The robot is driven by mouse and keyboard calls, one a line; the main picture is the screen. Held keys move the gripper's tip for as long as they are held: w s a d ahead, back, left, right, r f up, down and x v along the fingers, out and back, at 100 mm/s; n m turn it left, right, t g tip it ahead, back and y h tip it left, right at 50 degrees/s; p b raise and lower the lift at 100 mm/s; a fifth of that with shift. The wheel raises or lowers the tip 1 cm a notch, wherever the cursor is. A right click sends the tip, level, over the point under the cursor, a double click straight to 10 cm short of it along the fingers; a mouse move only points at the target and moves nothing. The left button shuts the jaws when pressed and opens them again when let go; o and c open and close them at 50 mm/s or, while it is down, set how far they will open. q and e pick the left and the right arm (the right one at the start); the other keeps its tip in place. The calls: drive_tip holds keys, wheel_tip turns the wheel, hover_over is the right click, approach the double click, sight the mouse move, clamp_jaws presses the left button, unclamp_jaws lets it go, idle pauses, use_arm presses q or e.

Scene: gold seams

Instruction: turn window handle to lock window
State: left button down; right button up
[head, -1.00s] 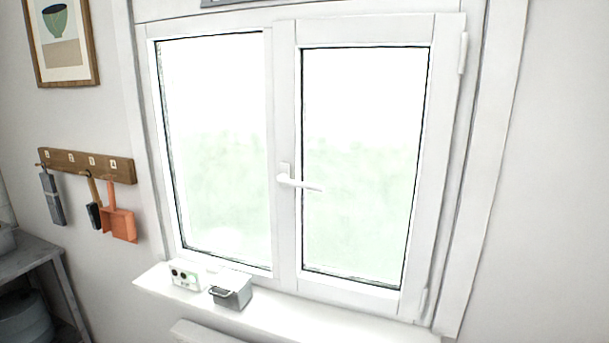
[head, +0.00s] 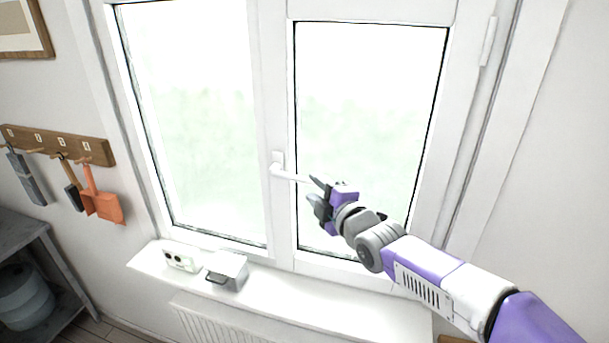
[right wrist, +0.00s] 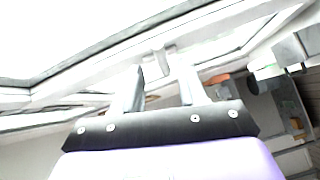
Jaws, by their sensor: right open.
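The white window handle (head: 285,173) sits on the middle stile of the white window. Its lever lies roughly level and points right, across the edge of the right pane (head: 365,110). The right sash appears closed in its frame. My right gripper (head: 313,190) is open, with its fingers close to the lever's free end and partly covering it. I cannot tell whether they touch. In the right wrist view the two fingers of my right gripper (right wrist: 160,76) are spread apart, with the pale window frame beyond them. My left gripper is not in view.
On the sill (head: 300,298) stand a grey box (head: 228,272) and a small white box with dark dots (head: 181,260). A wooden rack (head: 60,145) with hanging tools is on the left wall. A radiator (head: 215,325) is below the sill.

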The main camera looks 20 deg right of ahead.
sight(307, 182)
drive_tip(key=shift+p+x, duration=0.55)
drive_tip(key=shift+x, duration=2.3)
drive_tip(key=shift+f, duration=0.1)
clamp_jaws()
